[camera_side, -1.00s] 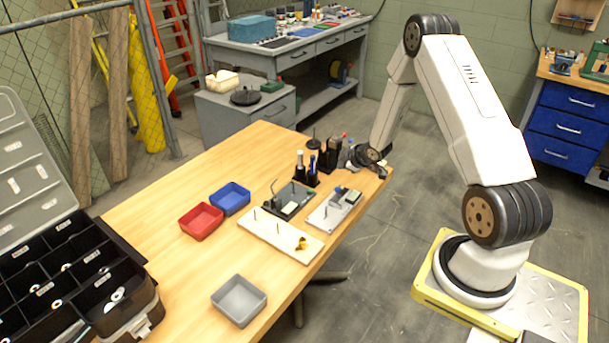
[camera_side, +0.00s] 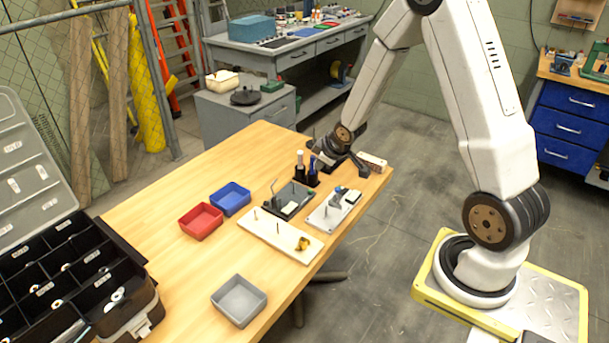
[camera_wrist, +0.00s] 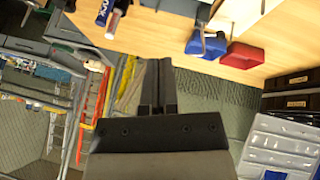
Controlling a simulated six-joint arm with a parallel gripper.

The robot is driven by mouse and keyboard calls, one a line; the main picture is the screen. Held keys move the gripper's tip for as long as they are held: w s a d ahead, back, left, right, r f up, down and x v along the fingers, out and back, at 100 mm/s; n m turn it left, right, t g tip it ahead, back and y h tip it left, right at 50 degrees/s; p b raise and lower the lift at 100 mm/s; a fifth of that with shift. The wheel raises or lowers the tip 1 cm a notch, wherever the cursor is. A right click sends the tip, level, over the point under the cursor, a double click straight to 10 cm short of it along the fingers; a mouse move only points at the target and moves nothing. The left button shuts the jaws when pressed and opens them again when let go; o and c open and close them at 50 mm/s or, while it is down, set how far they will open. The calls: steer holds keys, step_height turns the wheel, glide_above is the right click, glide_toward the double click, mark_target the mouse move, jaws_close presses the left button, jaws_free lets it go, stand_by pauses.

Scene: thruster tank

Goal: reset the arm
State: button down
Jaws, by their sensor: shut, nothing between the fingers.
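My gripper (camera_side: 328,154) is above the far end of the wooden table (camera_side: 170,180) in the side view, close behind the black marker stand (camera_side: 306,178). In the wrist view my gripper (camera_wrist: 158,64) has its two dark fingers together, with nothing visible between them. In the side view the fingers are hard to make out against the dark items around them.
A red bin (camera_side: 201,220), a blue bin (camera_side: 231,199) and a grey bin (camera_side: 239,299) stand on the table. A cream pegboard (camera_side: 270,236) and grey fixtures (camera_side: 334,210) lie near its right edge. A black compartment case (camera_side: 75,262) is at left.

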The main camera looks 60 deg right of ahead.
steer(key=s+a+r+m+g+y, duration=0.1)
steer(key=s+a+r, duration=0.2)
steer(key=s+a, duration=0.3)
steer(key=s+a+r+m+g+y, duration=0.1)
steer(key=s+a+r+g, duration=0.1)
steer(key=s+a, duration=0.5)
steer(key=a+r, duration=0.1)
steer(key=a, duration=0.4)
steer(key=shift+s+r+m+g, duration=0.2)
steer(key=shift+r+m+g, duration=0.1)
steer(key=shift+r+m, duration=0.1)
